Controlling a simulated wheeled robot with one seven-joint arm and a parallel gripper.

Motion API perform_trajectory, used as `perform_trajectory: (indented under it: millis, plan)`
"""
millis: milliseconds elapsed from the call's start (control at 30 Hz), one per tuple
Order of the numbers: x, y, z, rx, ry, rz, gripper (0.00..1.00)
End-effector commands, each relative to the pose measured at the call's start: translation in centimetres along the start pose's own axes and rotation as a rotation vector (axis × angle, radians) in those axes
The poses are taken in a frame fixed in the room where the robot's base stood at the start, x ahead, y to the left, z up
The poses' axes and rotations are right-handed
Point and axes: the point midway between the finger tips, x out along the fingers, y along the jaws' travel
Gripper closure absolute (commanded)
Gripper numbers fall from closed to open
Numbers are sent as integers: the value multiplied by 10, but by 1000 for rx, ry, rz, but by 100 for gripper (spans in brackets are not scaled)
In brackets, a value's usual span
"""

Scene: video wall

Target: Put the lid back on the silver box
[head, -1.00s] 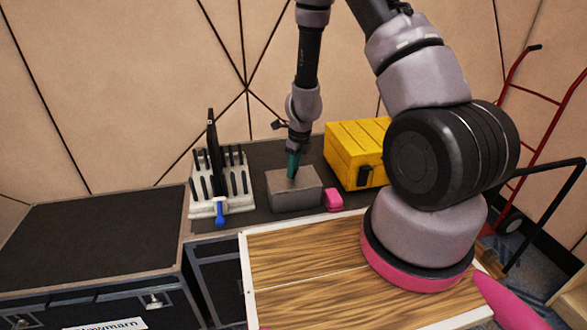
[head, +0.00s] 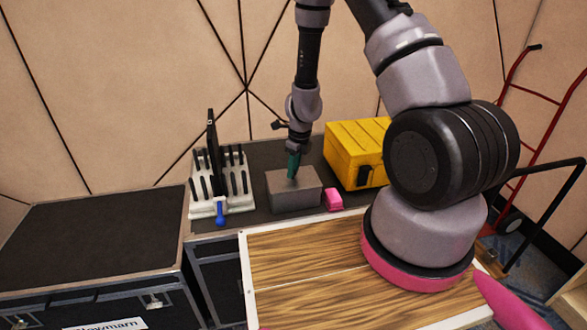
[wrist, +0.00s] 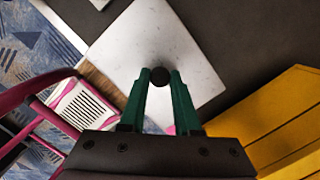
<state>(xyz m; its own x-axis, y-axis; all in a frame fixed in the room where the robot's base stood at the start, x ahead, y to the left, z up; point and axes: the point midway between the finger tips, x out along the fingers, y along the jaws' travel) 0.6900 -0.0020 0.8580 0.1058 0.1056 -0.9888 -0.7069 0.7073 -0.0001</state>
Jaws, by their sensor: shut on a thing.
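The silver box (head: 295,199) stands on the dark case top, a grey block shape in the head view. My gripper (head: 292,176) points down at the middle of its top. In the wrist view, the pale square lid (wrist: 190,35) fills the upper middle. Its round black knob (wrist: 160,76) sits between the green fingertips of my gripper (wrist: 160,82), which are shut on it. The lid looks level with the box top or very close to it. I cannot tell whether it is fully seated, as the seam does not show.
A small pink block (head: 334,199) sits right of the box, and a yellow case (head: 352,150) stands behind it to the right. A white tool rack (head: 226,190) with a blue-handled tool (head: 220,212) is on the left. The dark top between rack and box is clear.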

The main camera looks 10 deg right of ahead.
Motion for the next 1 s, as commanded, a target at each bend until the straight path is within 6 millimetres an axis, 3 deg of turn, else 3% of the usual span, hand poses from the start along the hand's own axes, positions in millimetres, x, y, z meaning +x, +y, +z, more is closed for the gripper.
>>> perform_trajectory:
  millis: [833, 867, 900, 933, 1000]
  plan:
    - [1, 0, 0, 0, 0, 0, 100]
    - [1, 0, 0, 0, 0, 0, 58]
    - [1, 0, 0, 0, 0, 0, 42]
    - [1, 0, 0, 0, 0, 0, 34]
    - [1, 0, 0, 0, 0, 0, 34]
